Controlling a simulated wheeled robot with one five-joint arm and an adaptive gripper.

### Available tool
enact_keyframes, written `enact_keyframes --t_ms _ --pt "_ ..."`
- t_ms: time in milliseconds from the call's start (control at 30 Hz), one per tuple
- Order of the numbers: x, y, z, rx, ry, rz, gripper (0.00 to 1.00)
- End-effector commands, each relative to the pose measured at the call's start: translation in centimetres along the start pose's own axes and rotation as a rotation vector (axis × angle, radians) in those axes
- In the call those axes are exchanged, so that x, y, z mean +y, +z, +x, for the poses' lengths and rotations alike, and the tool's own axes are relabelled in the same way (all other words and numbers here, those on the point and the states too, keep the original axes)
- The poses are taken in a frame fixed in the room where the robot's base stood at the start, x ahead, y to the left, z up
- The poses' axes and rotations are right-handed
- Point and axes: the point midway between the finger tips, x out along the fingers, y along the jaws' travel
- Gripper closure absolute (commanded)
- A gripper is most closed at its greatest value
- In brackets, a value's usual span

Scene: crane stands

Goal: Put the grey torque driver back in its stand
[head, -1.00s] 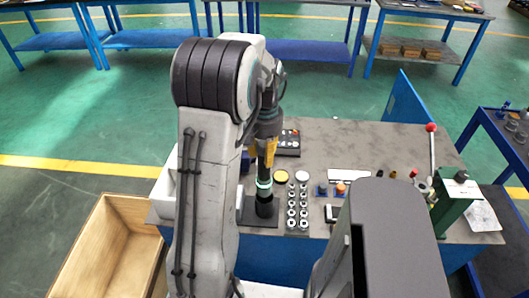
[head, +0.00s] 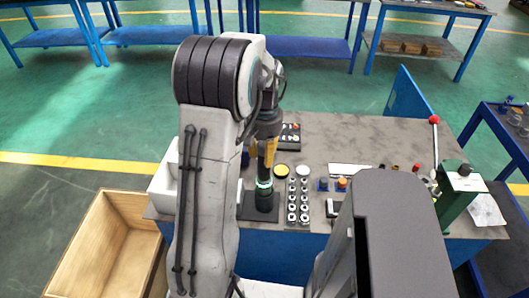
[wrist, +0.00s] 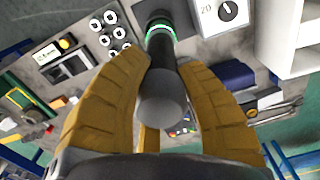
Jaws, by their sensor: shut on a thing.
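My gripper (head: 266,150) has yellow fingers, which are closed around the dark grey torque driver (head: 264,171). The driver hangs about upright below the fingers. In the wrist view, the driver (wrist: 163,95) runs between the two fingers, with its rounded grey end near the camera. A glowing green-white ring circles its far part. The black stand (head: 264,204) has a round cup on a dark base plate near the table's front edge. The ring is just above the cup. The driver's lower end is at the cup; I cannot tell how deep it sits.
A rack of round metal pieces (head: 292,203) stands close to the right of the stand. A yellow disc (head: 281,170) and a white disc (head: 302,171) lie behind it. A white bin (head: 163,190) is to the left. A green press (head: 455,190) stands at the right.

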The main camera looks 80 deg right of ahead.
Motion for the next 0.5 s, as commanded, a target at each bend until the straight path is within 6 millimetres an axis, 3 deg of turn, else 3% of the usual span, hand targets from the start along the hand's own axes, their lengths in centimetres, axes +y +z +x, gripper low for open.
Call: enact_keyframes --t_ms 500 --pt "0.0 -0.1 1.6 0.004 0.0 0.0 1.0"
